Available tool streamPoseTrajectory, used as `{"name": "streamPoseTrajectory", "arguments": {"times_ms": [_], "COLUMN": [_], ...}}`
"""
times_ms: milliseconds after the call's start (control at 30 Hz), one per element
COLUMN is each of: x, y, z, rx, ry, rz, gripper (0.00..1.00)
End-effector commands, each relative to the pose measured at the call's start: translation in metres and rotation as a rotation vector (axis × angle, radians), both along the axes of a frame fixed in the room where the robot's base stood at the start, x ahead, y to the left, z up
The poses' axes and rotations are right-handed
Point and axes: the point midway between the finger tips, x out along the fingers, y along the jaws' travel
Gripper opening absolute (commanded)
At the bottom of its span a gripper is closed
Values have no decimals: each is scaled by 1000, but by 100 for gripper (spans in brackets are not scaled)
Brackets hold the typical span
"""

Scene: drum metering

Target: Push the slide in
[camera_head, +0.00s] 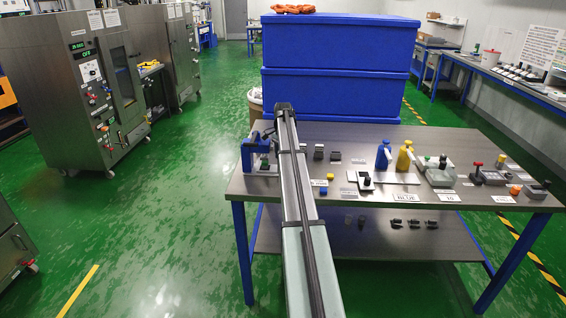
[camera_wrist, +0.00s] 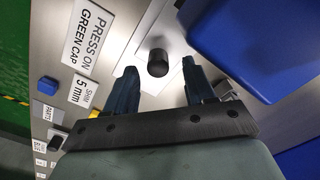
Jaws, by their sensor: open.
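My gripper (camera_wrist: 157,66) is open, with its two dark fingers spread in the wrist view. A short black cylindrical knob (camera_wrist: 158,63) stands on a bare metal plate (camera_wrist: 140,38) and shows between the fingertips, with a gap on each side. A large blue body (camera_wrist: 232,40) is close by on the right. In the head view my arm reaches to the left end of the table, by a blue fixture (camera_head: 249,153). My fingertips cannot be made out there. The frames do not clearly show which part is the slide or how far in it sits.
The metal table (camera_head: 345,140) also holds a pale plate with a black block (camera_head: 365,181), a blue bottle (camera_head: 384,153), a yellow bottle (camera_head: 405,155) and several small devices at the right. Large blue bins (camera_head: 340,60) stand behind. A "PRESS ON GREEN CAP" label (camera_wrist: 85,35) lies left of the knob.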

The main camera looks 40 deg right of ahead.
Motion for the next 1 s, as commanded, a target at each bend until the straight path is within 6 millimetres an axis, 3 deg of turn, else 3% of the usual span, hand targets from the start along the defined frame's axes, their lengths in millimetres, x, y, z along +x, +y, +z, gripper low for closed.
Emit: {"name": "streamPoseTrajectory", "arguments": {"times_ms": [200,500,700,1000], "x": [1,1,1,1], "y": [-1,0,0,1], "z": [46,91,103,105], "rx": [-1,1,1,1], "ry": [-2,-1,-1,-1], "rz": [0,0,0,0], "gripper": [54,54,54,54]}}
